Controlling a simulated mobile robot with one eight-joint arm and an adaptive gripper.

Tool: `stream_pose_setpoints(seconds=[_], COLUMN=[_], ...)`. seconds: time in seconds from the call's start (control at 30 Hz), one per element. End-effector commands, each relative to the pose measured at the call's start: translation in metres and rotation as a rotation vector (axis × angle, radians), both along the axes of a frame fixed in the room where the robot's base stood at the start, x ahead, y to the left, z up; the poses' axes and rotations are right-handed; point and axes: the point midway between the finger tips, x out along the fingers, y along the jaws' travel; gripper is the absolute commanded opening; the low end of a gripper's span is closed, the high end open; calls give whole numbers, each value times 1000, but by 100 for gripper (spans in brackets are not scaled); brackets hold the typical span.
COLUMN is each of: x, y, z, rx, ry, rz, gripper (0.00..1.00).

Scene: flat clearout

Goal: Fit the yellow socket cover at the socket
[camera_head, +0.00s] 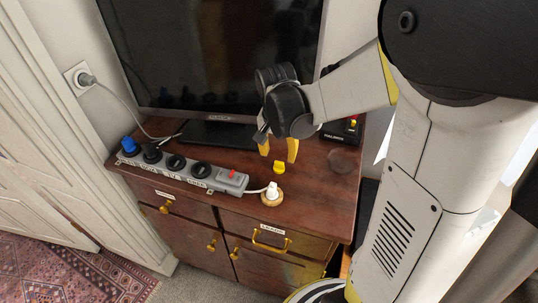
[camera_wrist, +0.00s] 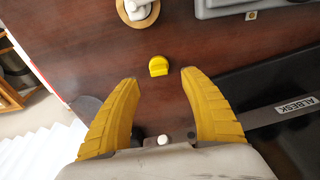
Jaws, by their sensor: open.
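The yellow socket cover (camera_head: 279,167) lies on the dark red-brown cabinet top, right of the power strip. It also shows in the wrist view (camera_wrist: 158,66), just beyond my fingertips and roughly centred between them. My gripper (camera_head: 278,148) is open above the cabinet top, its yellow fingers (camera_wrist: 159,76) apart with nothing between them. The grey power strip (camera_head: 190,168) runs along the cabinet's front edge. It has a blue piece (camera_head: 129,144) at its left end, several dark round sockets (camera_head: 176,162) and a red switch. I cannot tell which socket is meant.
A white plug on a round wooden base (camera_head: 271,193) stands near the front edge, close to the cover. A monitor (camera_head: 215,60) stands behind, left of my gripper. A black box (camera_head: 343,130) sits at the back right. A plug fills the wall socket (camera_head: 77,78).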

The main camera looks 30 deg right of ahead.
Motion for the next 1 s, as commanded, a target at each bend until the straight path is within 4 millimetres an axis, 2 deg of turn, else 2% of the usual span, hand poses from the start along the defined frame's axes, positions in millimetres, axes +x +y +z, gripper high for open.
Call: stream_pose_setpoints(seconds=[0.17, 0.43, 0.67, 0.7, 0.77, 0.8, 0.83, 1.0], x=[1, 5, 5, 5, 5, 5, 5, 5], y=[-2, -7, -7, -7, -7, -7, -7, -7], z=[-12, -52, -55, -55, -54, -54, -54, -54], rx=[1, 0, 0, 0, 0, 0, 0, 0], ry=[-1, -1, -1, -1, -1, -1, -1, -1], rz=[0, 0, 1, 1, 1, 1, 1, 1], gripper=[52, 52, 52, 48, 29, 17, 14, 13])
